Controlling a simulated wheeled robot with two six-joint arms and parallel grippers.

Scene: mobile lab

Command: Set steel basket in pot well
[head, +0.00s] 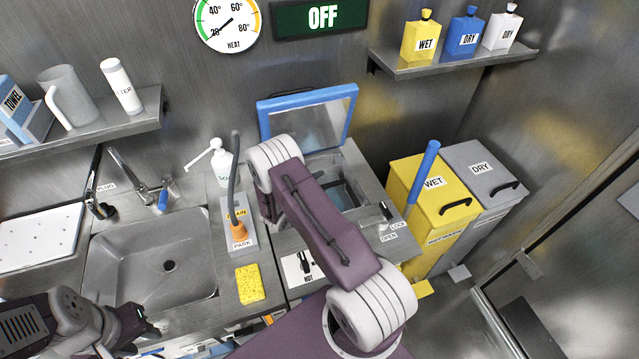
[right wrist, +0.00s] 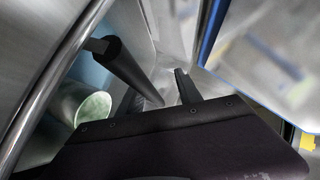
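The pot well (head: 347,190) is a square opening in the steel counter, with bluish contents. Its blue-framed lid (head: 303,97) stands raised behind it, and its blue edge also shows in the right wrist view (right wrist: 208,32). My right arm covers the well's left side and hides my right gripper in the head view. In the right wrist view my right gripper (right wrist: 158,88) has its two fingers apart; a dark rod (right wrist: 122,65) runs toward the gap, contact unclear. I cannot make out the steel basket for certain. My left gripper (head: 138,325) is low over the sink's front edge, finger opening unclear.
Left of the well are a drain hose (head: 234,170) with an orange end, a soap bottle (head: 222,165) and a yellow sponge (head: 250,284). The sink (head: 115,265) is empty. Yellow (head: 460,206) and grey (head: 510,190) bins stand to the right. The display (head: 320,17) reads OFF.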

